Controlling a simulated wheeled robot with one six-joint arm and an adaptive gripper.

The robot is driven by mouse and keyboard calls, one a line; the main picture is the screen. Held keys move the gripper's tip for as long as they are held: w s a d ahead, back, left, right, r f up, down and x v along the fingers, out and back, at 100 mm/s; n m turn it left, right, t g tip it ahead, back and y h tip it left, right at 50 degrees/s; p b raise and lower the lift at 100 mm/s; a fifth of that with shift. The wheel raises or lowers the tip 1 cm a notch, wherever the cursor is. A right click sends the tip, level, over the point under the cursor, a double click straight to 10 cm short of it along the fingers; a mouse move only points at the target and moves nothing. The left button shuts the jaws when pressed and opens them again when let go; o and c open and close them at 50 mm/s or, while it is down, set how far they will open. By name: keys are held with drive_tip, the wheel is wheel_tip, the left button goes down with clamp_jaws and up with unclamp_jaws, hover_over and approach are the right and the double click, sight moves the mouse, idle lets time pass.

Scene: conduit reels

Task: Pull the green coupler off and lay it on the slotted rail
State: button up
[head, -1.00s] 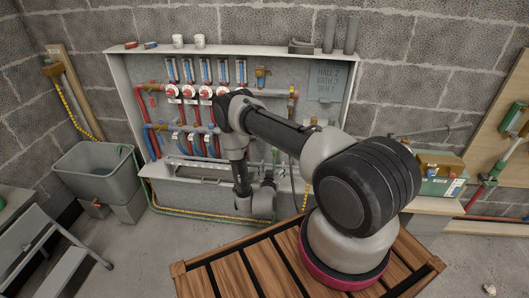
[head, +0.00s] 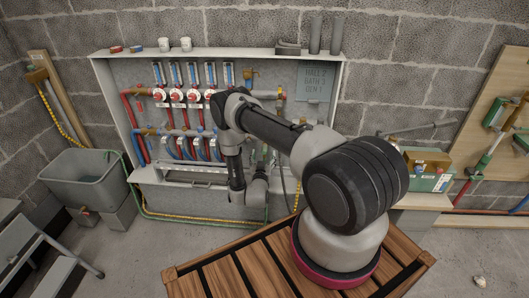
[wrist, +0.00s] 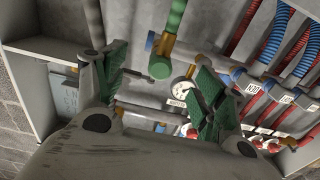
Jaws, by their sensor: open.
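My gripper (wrist: 162,62) is open in the wrist view, its green-padded fingers spread wide with nothing between them that I can see held. A green cylindrical coupler (wrist: 159,67) shows beyond and between the fingers, apart from both, close to a brass fitting. A green pipe (wrist: 178,14) stands above it at the top edge. In the head view my gripper's fingers are hidden behind my wrist, in front of the cabinet's lower right. A pale slotted strip (head: 195,168) low in the cabinet looks like the slotted rail, but its slots are unclear.
The wall cabinet (head: 116,60) holds red and blue pipes, several gauges and valves. A grey tub (head: 85,185) stands left, with a step stool (head: 48,270) nearer. A slatted wooden platform (head: 190,284) lies below my arm. A green box (head: 425,182) stands right.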

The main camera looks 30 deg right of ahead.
sight(264, 153)
drive_tip(key=shift+x, duration=2.3)
clamp_jaws()
drive_tip(key=shift+s+a, duration=0.1)
drive_tip(key=shift+v, duration=2.85)
